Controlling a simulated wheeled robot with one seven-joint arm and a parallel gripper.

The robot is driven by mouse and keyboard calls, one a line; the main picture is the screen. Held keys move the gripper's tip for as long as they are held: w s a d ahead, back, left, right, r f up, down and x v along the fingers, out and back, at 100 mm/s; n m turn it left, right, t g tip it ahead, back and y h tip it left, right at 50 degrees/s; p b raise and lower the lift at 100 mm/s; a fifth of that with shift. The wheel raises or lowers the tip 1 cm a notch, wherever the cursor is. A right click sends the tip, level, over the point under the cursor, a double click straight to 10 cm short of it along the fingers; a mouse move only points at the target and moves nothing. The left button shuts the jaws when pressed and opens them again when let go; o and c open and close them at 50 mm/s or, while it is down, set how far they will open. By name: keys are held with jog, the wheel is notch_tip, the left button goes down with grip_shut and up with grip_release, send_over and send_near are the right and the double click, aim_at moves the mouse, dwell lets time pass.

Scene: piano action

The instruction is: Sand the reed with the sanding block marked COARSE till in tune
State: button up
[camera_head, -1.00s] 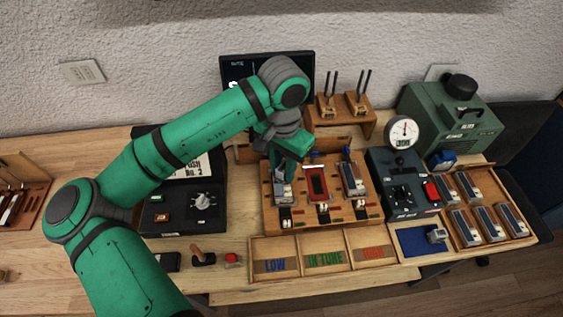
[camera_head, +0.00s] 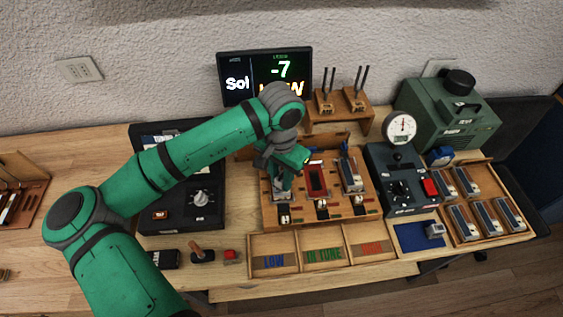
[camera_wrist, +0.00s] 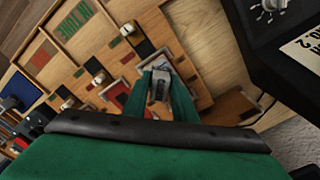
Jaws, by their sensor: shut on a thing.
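My gripper (camera_head: 280,182) is over the left end of the wooden rack (camera_head: 268,216). In the wrist view it (camera_wrist: 160,84) is shut on a small grey block (camera_wrist: 160,92), held between the green fingers. No mark on the block is legible, so I cannot tell if it is the COARSE one. The rack also carries a red plate (camera_head: 317,180) in the middle and a grey-topped block (camera_head: 351,175) at the right. A screen (camera_head: 277,70) behind the arm shows "Sol", "-7" and a partly hidden word ending in "W". I cannot make out the reed under the gripper.
Bins marked LOW (camera_head: 274,263) and IN TUNE (camera_head: 323,255) stand in front, with a third beside them. A dark control box with a gauge (camera_head: 401,126) stands right of the rack. A tray (camera_head: 520,234) of grey-topped blocks is at far right; tuning forks (camera_head: 358,90) stand behind.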

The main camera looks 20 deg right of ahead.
jog(key=shift+f, duration=0.55)
jog(key=shift+w+a+f, duration=0.1)
jog(key=shift+a+f, duration=0.1)
jog(key=shift+a, duration=0.2)
jog(key=shift+c, duration=0.5)
jog(key=shift+w+a, duration=0.25)
jog(key=shift+a, duration=0.45)
jog(key=shift+s+d, duration=0.15)
jog(key=shift+d, duration=0.4)
jog(key=shift+s+d, duration=0.15)
jog(key=shift+d, duration=0.35)
jog(key=shift+r, duration=0.1)
notch_tip(320, 180, up, 2)
jog(key=shift+w+d+r, duration=0.1)
jog(key=shift+w+r, duration=0.05)
jog(key=shift+r, duration=0.05)
jog(key=shift+a+r, duration=0.2)
jog(key=shift+r, duration=0.35)
jog(key=shift+s+d+r, duration=0.15)
jog(key=shift+s+r, duration=0.05)
jog(key=shift+r, duration=2.05)
